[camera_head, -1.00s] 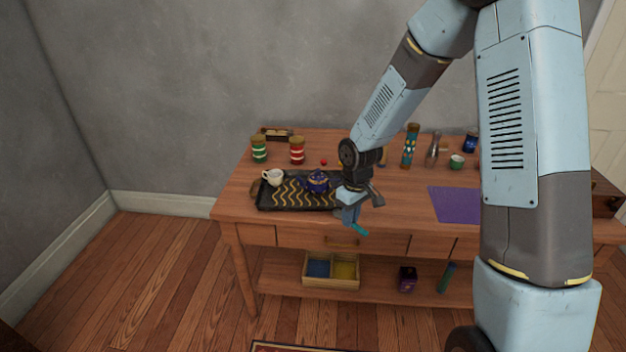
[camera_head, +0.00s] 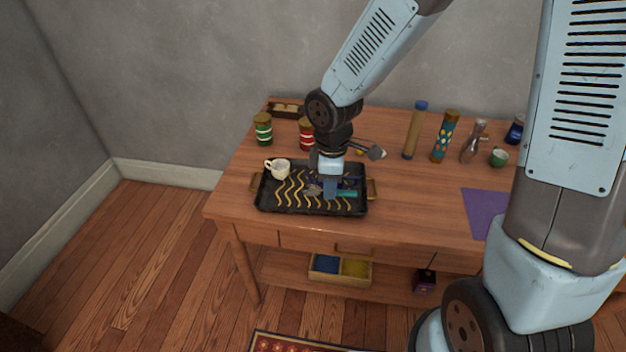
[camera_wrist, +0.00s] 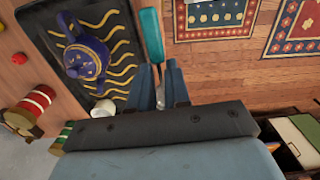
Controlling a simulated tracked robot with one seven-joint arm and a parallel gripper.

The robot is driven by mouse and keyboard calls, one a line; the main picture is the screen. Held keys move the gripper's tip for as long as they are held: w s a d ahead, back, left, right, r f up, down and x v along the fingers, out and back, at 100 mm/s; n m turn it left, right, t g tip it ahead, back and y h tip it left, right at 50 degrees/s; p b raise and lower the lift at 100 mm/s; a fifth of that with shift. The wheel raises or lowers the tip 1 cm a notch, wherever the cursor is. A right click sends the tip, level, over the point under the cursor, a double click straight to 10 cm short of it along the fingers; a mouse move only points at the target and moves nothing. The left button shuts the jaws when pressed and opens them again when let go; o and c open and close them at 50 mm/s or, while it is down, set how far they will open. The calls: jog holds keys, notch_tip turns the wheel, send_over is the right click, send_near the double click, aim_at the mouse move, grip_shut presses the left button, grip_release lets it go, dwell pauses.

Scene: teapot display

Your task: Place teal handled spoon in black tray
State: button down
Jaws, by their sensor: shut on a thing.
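My gripper (camera_head: 330,188) is shut on the teal handled spoon (camera_head: 346,194) over the black tray (camera_head: 262,203). In the wrist view the spoon's teal handle (camera_wrist: 151,36) sticks out past the fingertips (camera_wrist: 159,80), and a bit of its metal end shows between the fingers. In the head view the spoon lies across the tray's right half; I cannot tell whether it touches the tray. The tray has yellow wavy lines and gold handles. A white cup (camera_head: 281,169) stands in its back left. A blue teapot (camera_wrist: 86,58) is on the tray, mostly hidden by my gripper in the head view.
Green (camera_head: 263,130) and red (camera_head: 306,134) striped jars stand behind the tray. A tan cylinder (camera_head: 413,132), a patterned cylinder (camera_head: 445,137), a metal flask (camera_head: 474,143) and a green cup (camera_head: 498,157) stand at the back right. A purple mat (camera_head: 484,212) lies to the right. The table between tray and mat is clear.

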jog(key=w+a+f, duration=0.4)
jog(key=w+a, duration=0.1)
jog(key=a, duration=0.2)
send_over(289, 203)
jog(key=f, duration=0.4)
jog(key=shift+s+d+f, duration=0.3)
jog(key=shift+d+f, duration=0.05)
jog(key=shift+d, duration=0.05)
jog(key=shift+w+a+f, duration=0.3)
jog(key=shift+a+f, duration=0.15)
jog(key=shift+f, duration=1.65)
jog(key=shift+f, duration=0.1)
jog(key=c, duration=1.1)
grip_release()
notch_tip(289, 203, up, 12)
